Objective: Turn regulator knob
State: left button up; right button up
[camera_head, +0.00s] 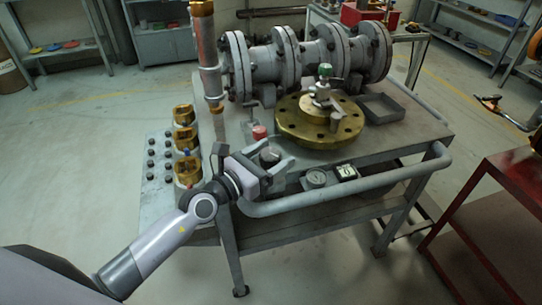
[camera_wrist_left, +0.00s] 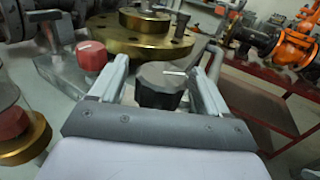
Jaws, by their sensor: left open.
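The regulator knob (camera_wrist_left: 162,85) is a dark, faceted knob with a pale mark line on its top. It also shows in the head view (camera_head: 269,157) near the front edge of the cart. My left gripper (camera_head: 275,163) is around it, with one finger on each side. In the left wrist view the open fingers (camera_wrist_left: 165,80) stand left and right of the knob, with a visible gap on the right; contact on the left is hard to tell. The knob's lower part is hidden behind the gripper body. My right gripper is not in view.
A red knob (camera_head: 259,132) sits just behind the gripper. A brass flange (camera_head: 318,122), flanged grey pipe (camera_head: 305,58) and vertical pipe (camera_head: 208,60) stand on the cart. A gauge (camera_head: 316,178) and grey handrail (camera_head: 345,190) are to the right. A red table (camera_head: 505,180) stands further right.

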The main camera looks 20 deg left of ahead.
aim_at(262, 163)
pick_arm(q)
jog(key=shift+v, duration=3.6)
